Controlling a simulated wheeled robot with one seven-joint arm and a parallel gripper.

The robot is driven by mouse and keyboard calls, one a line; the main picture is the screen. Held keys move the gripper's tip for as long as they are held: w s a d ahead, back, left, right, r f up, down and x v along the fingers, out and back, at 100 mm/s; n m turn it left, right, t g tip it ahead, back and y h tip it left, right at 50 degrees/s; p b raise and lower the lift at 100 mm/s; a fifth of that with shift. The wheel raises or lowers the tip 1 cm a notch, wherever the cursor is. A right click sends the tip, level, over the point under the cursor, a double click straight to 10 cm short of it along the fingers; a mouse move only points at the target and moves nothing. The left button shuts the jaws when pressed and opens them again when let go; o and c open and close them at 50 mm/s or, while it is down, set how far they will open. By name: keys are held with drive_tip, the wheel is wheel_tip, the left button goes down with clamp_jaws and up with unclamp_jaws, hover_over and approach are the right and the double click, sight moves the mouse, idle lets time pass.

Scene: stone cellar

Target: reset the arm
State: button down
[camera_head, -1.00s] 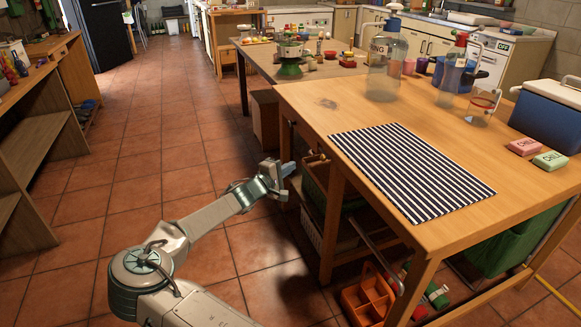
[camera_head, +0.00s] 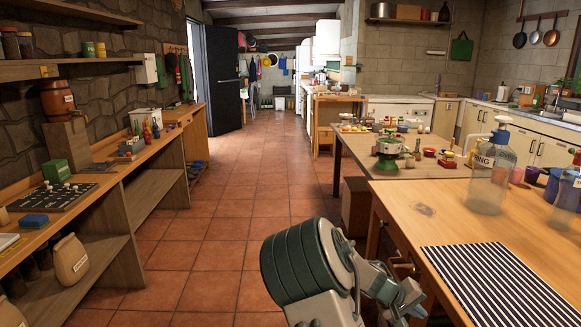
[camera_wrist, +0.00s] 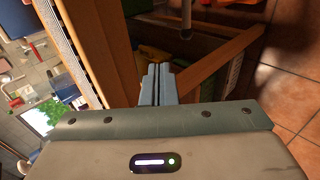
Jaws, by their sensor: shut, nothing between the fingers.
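My gripper shows in the wrist view (camera_wrist: 156,84) with its two grey fingers together and nothing between them. It is close to the wooden table's side, with the table frame (camera_wrist: 84,50) to its left and the space under the tabletop ahead. In the head view my arm is folded at the lower middle, beside the near table (camera_head: 400,215).
A striped mat (camera_head: 495,285) and a pump bottle (camera_head: 488,180) are on the near table. A farther table (camera_head: 350,150) holds small items. A wooden shelf bench (camera_head: 125,200) lines the left wall. The tiled floor (camera_head: 225,220) between is clear.

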drive_tip(key=s+a+r+y+p, duration=0.5)
drive_tip(key=s+a+r, duration=0.4)
drive_tip(key=s+r, duration=0.3)
drive_tip(key=s+a+r+t+y+p, duration=0.1)
drive_tip(key=s+a+r+y+p, duration=0.3)
drive_tip(key=s+a+r, duration=0.5)
drive_tip(key=s+r+p, duration=0.2)
drive_tip(key=s+r, duration=0.1)
drive_tip(key=r, duration=0.2)
drive_tip(key=shift+s+m+t+y+p, duration=0.3)
drive_tip(key=shift+s+m+y+p, duration=0.05)
drive_tip(key=shift+m+y+p, duration=0.05)
drive_tip(key=c, duration=2.1)
unclamp_jaws()
drive_tip(key=shift+r, duration=0.1)
drive_tip(key=shift+c, duration=0.2)
